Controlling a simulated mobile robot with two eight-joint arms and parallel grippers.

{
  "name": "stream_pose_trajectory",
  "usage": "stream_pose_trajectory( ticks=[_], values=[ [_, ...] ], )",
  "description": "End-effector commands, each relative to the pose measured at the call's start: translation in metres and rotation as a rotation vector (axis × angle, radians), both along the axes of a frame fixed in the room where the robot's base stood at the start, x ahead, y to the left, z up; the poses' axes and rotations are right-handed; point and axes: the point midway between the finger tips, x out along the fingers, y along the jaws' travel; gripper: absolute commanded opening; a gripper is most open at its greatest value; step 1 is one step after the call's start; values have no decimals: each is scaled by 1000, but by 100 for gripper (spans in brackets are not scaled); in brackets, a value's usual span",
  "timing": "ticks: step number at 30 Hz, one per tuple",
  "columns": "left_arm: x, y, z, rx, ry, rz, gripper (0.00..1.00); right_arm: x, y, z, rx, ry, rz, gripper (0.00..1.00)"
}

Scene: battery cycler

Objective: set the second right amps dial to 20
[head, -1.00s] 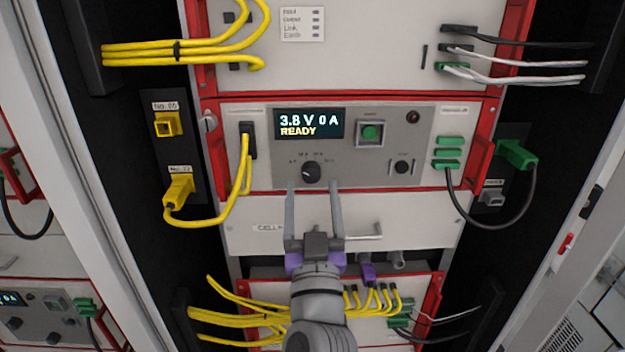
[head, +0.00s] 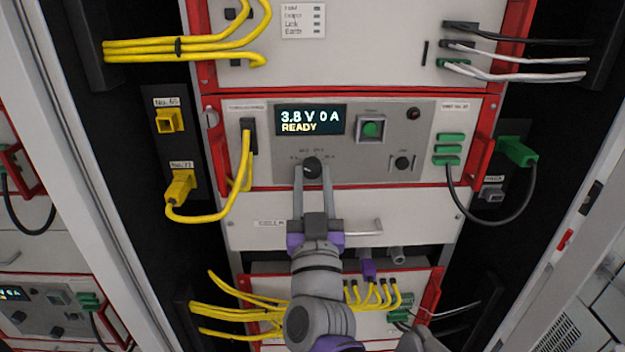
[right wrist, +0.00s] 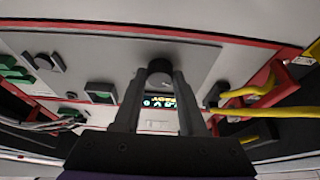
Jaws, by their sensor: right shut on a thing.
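The amps dial is a round black knob (head: 312,168) on the grey panel below the display. The display (head: 310,121) reads 3.8 V 0 A and READY. My right gripper (head: 312,178) reaches up from below, with its two fingers on either side of the knob, shut on it. In the right wrist view the knob (right wrist: 159,73) sits between the fingertips (right wrist: 160,80). The dial's scale marks are too small to read surely, and the fingers hide part of its lower edge. My left gripper is not in view.
A green button (head: 371,129) and a smaller black knob (head: 402,163) are on the same panel. A yellow cable (head: 243,165) hangs at left and a black cable (head: 490,222) loops at right. A drawer handle (head: 363,228) sits below, right of my gripper.

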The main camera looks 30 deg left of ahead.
Motion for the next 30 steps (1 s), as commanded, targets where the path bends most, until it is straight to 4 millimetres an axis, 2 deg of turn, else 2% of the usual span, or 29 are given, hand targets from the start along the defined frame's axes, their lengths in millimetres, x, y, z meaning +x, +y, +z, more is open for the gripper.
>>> stream_pose_trajectory(
  ticks=[8,14,30],
  values=[
    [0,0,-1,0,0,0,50,-1,1,0,23,14,1,0],
    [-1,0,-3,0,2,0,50,-1,2,0,101,62,1,0],
    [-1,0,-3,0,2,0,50,-3,6,2,514,317,2,0]
  ],
)
